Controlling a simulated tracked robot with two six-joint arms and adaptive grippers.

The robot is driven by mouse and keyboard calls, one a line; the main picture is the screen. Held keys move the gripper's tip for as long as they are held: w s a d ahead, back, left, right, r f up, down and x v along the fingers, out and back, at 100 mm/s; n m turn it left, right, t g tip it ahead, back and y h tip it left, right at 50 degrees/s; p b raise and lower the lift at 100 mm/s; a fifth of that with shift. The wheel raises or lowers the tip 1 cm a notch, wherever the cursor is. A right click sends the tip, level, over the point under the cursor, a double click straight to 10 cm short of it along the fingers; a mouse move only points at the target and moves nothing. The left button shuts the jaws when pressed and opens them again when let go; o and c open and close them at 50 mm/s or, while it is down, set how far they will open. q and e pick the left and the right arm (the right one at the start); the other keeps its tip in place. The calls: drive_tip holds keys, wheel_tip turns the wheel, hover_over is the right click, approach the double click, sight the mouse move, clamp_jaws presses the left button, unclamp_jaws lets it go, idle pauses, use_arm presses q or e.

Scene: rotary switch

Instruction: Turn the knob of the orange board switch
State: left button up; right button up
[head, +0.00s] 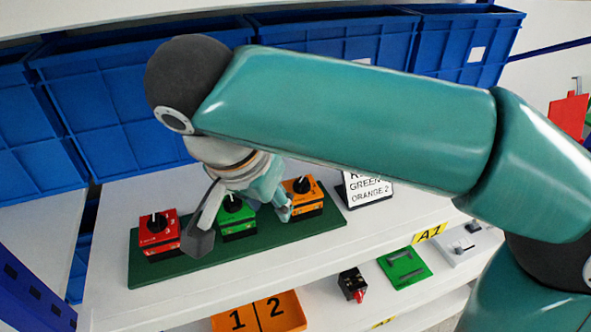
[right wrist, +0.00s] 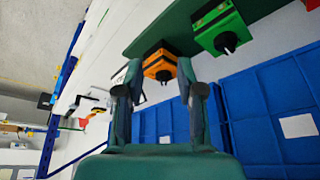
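The orange board switch (head: 304,203) sits at the right end of a dark green board (head: 150,275), with a black knob (head: 302,184) on top. In the right wrist view my right gripper (right wrist: 158,92) is open and empty. The orange switch (right wrist: 159,62) shows beyond and between its fingertips, its knob (right wrist: 163,78) pointing towards the camera. I cannot tell whether a finger touches the switch. My left gripper is not in view.
A red switch (head: 158,232) and a green switch (head: 236,218) share the board. A partly hidden sign (head: 368,190) reading "ORANGE 2" stands to the right. Blue bins (head: 110,110) line the back. A lower shelf holds an orange plate (head: 258,312) marked 1 and 2.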

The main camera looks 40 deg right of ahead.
drive_tip(key=p, duration=0.2)
approach(301, 180)
wheel_tip(301, 180, down, 3)
drive_tip(key=shift+d+r, duration=0.15)
drive_tip(key=shift+d, duration=0.05)
drive_tip(key=x, duration=0.4)
drive_tip(key=shift+w+d+f, duration=0.2)
drive_tip(key=shift+w+d, duration=0.1)
drive_tip(key=shift+d, duration=0.1)
drive_tip(key=shift+w+d+f, duration=0.1)
drive_tip(key=shift+d+f, duration=0.05)
drive_tip(key=shift+f, duration=0.25)
clamp_jaws()
